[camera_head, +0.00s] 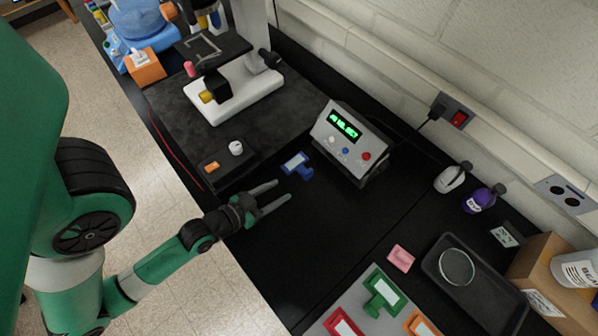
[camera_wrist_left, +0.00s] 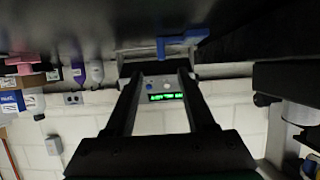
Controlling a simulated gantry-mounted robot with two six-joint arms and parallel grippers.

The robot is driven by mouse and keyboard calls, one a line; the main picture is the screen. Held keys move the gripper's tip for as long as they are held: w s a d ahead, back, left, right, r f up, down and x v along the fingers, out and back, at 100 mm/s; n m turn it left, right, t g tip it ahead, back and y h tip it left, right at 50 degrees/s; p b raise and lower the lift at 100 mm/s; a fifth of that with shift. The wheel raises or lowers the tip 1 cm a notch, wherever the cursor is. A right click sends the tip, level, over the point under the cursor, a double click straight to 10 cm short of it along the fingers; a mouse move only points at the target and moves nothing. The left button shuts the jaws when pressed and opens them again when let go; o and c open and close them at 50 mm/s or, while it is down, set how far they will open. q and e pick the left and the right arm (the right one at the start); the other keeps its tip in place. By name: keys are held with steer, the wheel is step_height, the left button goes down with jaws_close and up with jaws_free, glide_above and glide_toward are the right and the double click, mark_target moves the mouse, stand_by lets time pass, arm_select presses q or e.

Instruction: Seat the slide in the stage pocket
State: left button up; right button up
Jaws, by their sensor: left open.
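A blue slide carrier (camera_head: 296,165) with a pale window lies on the black bench, just left of the grey display box. It also shows at the top of the left wrist view (camera_wrist_left: 181,43). My left gripper (camera_head: 283,191) is open and empty, its fingers pointing towards the bench beside the blue carrier and apart from it. More carriers, red (camera_head: 343,325), green (camera_head: 382,292) and orange (camera_head: 421,324), lie on a light board at the bottom. A dark plate with a pale frame (camera_head: 205,50) at the top looks like the stage; its pocket is too small to make out.
The grey box (camera_head: 350,141) with a green display stands close beyond the gripper. A white-based device (camera_head: 233,95) stands on a dark slab. A black tray (camera_head: 480,312) holds a round dish (camera_head: 457,267).

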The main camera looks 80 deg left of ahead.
mark_target(304, 175)
arm_select(q)
steer(key=shift+w+a, duration=0.1)
steer(key=shift+w, duration=0.1)
steer(key=x, duration=0.6)
steer(key=shift+w+a, duration=0.15)
steer(key=shift+w, duration=0.1)
steer(key=b+x, duration=0.1)
steer(key=x, duration=0.3)
steer(key=shift+w+a, duration=0.3)
jaws_close()
